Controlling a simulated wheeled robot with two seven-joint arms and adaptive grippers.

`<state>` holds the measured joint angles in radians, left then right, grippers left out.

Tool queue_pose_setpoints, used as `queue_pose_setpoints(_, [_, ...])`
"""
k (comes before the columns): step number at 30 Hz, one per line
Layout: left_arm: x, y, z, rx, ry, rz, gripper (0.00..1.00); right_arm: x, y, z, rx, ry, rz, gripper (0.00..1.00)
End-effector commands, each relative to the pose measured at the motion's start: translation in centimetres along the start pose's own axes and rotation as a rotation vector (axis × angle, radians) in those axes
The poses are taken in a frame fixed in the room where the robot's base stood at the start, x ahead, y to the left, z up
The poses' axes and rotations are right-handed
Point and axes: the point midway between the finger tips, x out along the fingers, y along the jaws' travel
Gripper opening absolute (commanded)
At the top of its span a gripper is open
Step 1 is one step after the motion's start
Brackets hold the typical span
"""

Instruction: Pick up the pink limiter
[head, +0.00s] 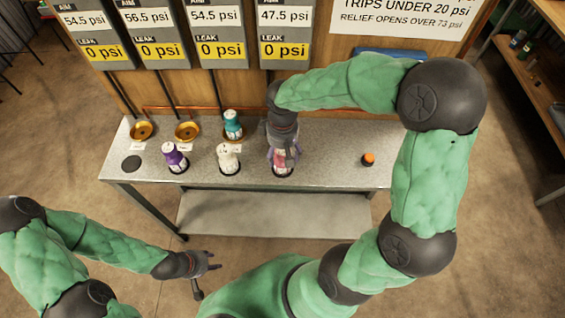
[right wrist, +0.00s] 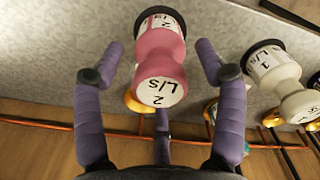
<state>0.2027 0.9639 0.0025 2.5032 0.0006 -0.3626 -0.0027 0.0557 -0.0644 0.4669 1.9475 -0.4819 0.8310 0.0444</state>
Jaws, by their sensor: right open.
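The pink limiter (head: 281,168) stands on the grey bench, mostly hidden by my right gripper (head: 283,152) in the head view. In the right wrist view the pink limiter (right wrist: 160,52) shows its spool shape, a dark base and white "2 L/S" labels. My right gripper (right wrist: 160,60) is open, with purple fingers on both sides of the limiter and a visible gap to each; a third finger is below it in the picture. My left gripper (head: 208,264) is open and empty, low in front of the bench.
A white limiter (head: 229,158) stands just left of the pink one, and a purple limiter (head: 174,158) further left. A teal limiter (head: 232,125) stands at a brass cup behind. Two brass cups (head: 187,131) look empty. An orange-topped object (head: 368,159) sits right on the bench (head: 330,170).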

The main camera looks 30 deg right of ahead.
Motion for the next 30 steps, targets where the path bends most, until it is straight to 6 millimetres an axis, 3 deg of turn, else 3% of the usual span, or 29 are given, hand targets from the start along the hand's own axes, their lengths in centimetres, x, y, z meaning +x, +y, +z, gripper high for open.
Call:
queue_pose_setpoints(1, [0.0, 0.0, 0.0, 0.0, 0.0, 0.0, 0.4, -0.1, 0.0, 0.0, 0.0, 0.0, 0.0, 0.69])
queue_pose_setpoints(6, [0.0, 0.0, 0.0, 0.0, 0.0, 0.0, 0.4, -0.1, 0.0, 0.0, 0.0, 0.0, 0.0, 0.21])
queue_pose_setpoints(8, [0.0, 0.0, 0.0, 0.0, 0.0, 0.0, 0.4, -0.1, 0.0, 0.0, 0.0, 0.0, 0.0, 0.04])
queue_pose_setpoints(9, [0.0, 0.0, 0.0, 0.0, 0.0, 0.0, 0.4, -0.1, 0.0, 0.0, 0.0, 0.0, 0.0, 0.0])
queue_pose_setpoints(20, [-0.1, 0.1, 0.0, 0.0, 0.0, 0.0, 0.4, -0.4, 0.0, -0.1, 0.0, 0.002, 0.001, 0.0])
queue_pose_setpoints(30, [-1.4, 0.5, 0.1, 0.0, 0.0, 0.0, 0.4, -4.1, -0.6, 0.0, -0.003, 0.003, 0.0, 0.0])
